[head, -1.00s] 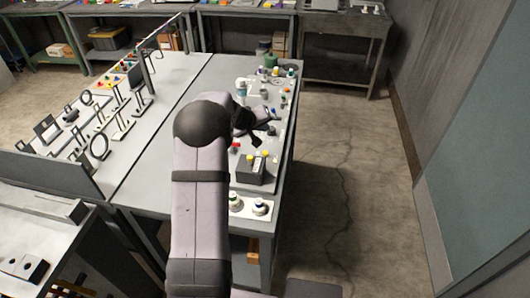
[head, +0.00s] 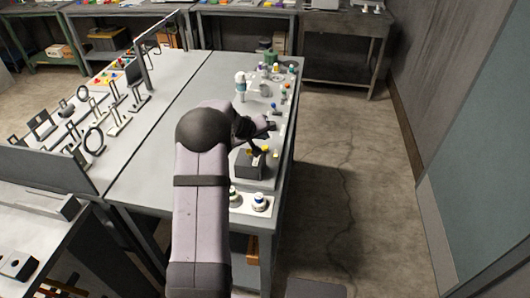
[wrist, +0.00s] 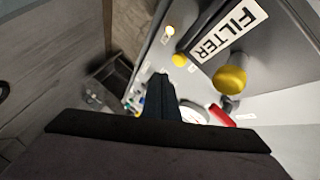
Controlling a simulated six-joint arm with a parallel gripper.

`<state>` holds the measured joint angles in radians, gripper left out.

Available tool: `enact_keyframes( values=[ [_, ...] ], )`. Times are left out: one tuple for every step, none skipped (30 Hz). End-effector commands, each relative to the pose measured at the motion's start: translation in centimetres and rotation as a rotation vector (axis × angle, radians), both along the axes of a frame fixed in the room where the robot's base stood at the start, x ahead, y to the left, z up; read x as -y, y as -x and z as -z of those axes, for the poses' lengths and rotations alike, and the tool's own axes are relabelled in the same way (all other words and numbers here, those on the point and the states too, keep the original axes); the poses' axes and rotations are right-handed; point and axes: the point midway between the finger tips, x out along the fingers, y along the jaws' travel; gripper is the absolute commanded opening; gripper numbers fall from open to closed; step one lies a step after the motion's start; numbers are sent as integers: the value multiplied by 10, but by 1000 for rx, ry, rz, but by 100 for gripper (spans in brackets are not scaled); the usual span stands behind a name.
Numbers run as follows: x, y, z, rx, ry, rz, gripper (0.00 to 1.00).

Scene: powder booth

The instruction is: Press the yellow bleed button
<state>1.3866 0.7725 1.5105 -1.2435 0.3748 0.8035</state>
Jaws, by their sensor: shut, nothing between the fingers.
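A dark grey box (head: 249,168) stands on a pale panel near the table's right edge, with small yellow parts (head: 264,149) at its top. In the wrist view, a large round yellow button (wrist: 230,79) sits beside a white label reading FILTER (wrist: 228,31). I cannot tell which is the bleed button. My gripper (wrist: 160,92) is shut and empty, apart from the yellow parts in the wrist view. In the head view it is close above the box, partly hidden by my arm.
A red part (wrist: 220,115) shows near the fingers. The table's middle (head: 165,115) is clear.

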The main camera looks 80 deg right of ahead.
Motion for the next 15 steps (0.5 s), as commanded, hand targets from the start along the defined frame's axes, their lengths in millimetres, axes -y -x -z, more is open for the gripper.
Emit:
enact_keyframes(
  values=[
    [0, 0, 10, 0, 2, 1, 0],
    [0, 0, 12, 0, 2, 1, 0],
    [0, 0, 14, 0, 2, 1, 0],
    [0, 0, 16, 0, 2, 1, 0],
    [0, 0, 17, 0, 2, 1, 0],
    [0, 0, 18, 0, 2, 1, 0],
    [0, 0, 19, 0, 2, 1, 0],
    [0, 0, 19, 0, 1, 0, 0],
    [0, 0, 20, 0, 1, 0, 0],
    [0, 0, 20, 0, 1, 0, 0],
    [0, 0, 20, 0, 1, 0, 0],
    [0, 0, 20, 0, 1, 0, 0],
    [0, 0, 20, 0, 1, 0, 0],
    [0, 0, 19, -1, 1, 1, 0],
    [0, 0, 19, -1, 1, 1, 0]
  ],
)
